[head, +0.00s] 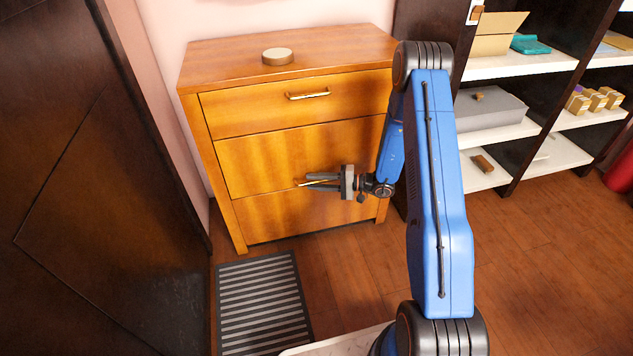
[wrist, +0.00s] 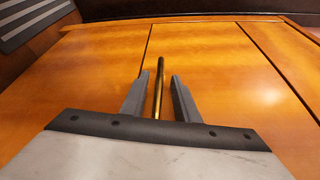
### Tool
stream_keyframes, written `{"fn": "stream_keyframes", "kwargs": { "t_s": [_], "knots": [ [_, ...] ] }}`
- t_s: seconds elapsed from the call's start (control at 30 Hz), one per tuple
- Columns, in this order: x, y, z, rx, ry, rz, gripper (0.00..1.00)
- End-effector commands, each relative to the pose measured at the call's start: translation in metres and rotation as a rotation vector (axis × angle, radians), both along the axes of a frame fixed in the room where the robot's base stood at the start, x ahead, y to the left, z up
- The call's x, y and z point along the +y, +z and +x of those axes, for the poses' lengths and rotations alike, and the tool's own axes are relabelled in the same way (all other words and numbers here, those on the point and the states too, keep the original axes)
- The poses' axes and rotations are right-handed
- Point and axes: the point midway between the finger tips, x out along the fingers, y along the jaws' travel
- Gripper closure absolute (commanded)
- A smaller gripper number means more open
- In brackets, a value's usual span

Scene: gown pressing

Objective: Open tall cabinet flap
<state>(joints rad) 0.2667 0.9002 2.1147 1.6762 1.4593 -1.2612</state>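A wooden cabinet (head: 237,155) stands against the pink wall, with a top drawer (head: 250,108) above a wide middle front panel (head: 250,160) and a lower panel (head: 265,218). I cannot tell which of them is the flap; all fronts look closed. The middle panel has a brass bar handle (head: 301,183) near its lower seam. My gripper (head: 308,181) is at this handle, its fingers pointing left along the front. In the wrist view, the handle (wrist: 161,80) lies between the two open fingers (wrist: 160,85), with a gap visible on each side. The handle's near end is hidden by my gripper.
A round beige object (head: 278,57) sits on the cabinet top. A striped mat (head: 263,305) lies on the floor before the cabinet. A dark door or panel (head: 90,190) stands at left. Shelves (head: 520,66) with boxes stand at right. Wooden floor (head: 540,270) is clear at right.

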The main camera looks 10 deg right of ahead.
Motion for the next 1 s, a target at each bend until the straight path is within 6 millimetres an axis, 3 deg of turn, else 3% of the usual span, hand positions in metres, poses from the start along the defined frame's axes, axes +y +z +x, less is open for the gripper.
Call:
{"fn": "stream_keyframes", "kwargs": {
  "t_s": [0.33,0.37,0.47,0.5,0.77,1.0],
  "knots": [
    [0.004,0.0,0.002,0.0,-0.001,0.0,0.72],
    [0.004,0.0,0.002,0.0,-0.001,0.0,0.74],
    [0.004,0.0,0.001,0.0,-0.001,0.0,0.98],
    [0.004,0.0,0.001,0.0,-0.001,0.0,1.0],
    [0.004,0.001,0.0,0.007,0.0,0.001,1.0],
    [0.003,0.005,-0.018,0.082,0.0,0.0,1.0]
  ]
}}
